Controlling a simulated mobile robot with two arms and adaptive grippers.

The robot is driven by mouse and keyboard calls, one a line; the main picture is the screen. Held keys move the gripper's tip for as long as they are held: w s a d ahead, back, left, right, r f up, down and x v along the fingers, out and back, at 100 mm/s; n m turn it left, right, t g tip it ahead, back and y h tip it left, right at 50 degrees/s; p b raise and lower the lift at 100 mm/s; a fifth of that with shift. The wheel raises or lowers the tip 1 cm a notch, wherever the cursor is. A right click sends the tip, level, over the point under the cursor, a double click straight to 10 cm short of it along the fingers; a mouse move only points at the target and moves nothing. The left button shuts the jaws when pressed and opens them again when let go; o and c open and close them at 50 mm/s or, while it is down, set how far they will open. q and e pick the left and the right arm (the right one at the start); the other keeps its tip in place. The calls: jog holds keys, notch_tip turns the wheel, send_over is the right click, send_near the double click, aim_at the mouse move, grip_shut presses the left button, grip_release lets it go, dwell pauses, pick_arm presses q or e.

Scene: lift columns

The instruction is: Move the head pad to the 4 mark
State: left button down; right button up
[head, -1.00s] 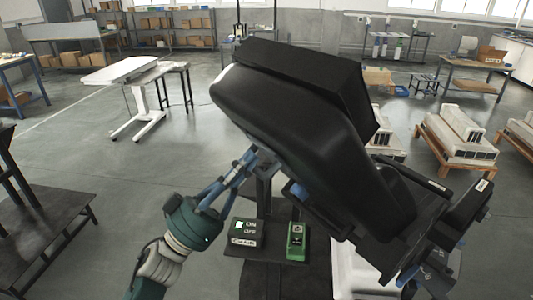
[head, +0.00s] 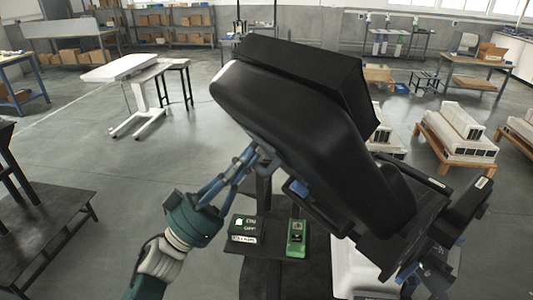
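The head pad (head: 300,115) is a large black cushion with a blocky back part, tilted down to the right across the middle of the head view. My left gripper (head: 254,158) comes up from the lower left. Its blue-grey fingers reach a bracket under the pad's left side. The tips are partly hidden by the bracket and the pad, so their grip cannot be made out. I see no readable 4 mark.
Dark mechanism parts with blue pieces (head: 440,240) lie to the lower right. A white table (head: 118,68) and open floor are behind.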

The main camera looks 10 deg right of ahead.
aim_at(269, 152)
pick_arm(q)
jog(key=shift+w+d+f+b, duration=0.1)
jog(key=shift+d+f+b, duration=0.15)
jog(key=shift+f+b, duration=0.3)
dwell(0.5)
jog(key=shift+w+d+f+b, duration=0.25)
jog(key=shift+d+f+b, duration=0.25)
jog(key=shift+f, duration=0.2)
jog(key=shift+w+d+f+b, duration=0.25)
jog(key=shift+d+f+b, duration=0.15)
jog(key=shift+f+b, duration=0.25)
dwell(0.7)
jog(key=shift+r, duration=0.25)
jog(key=shift+a+r+p, duration=0.1)
jog(key=shift+p, duration=0.3)
jog(key=shift+s+a+r+p, duration=0.25)
jog(key=shift+a+r+p, duration=0.1)
jog(key=shift+r+p, duration=0.15)
jog(key=shift+f, duration=0.1)
jog(key=b+v, duration=0.2)
jog(key=v, duration=0.7)
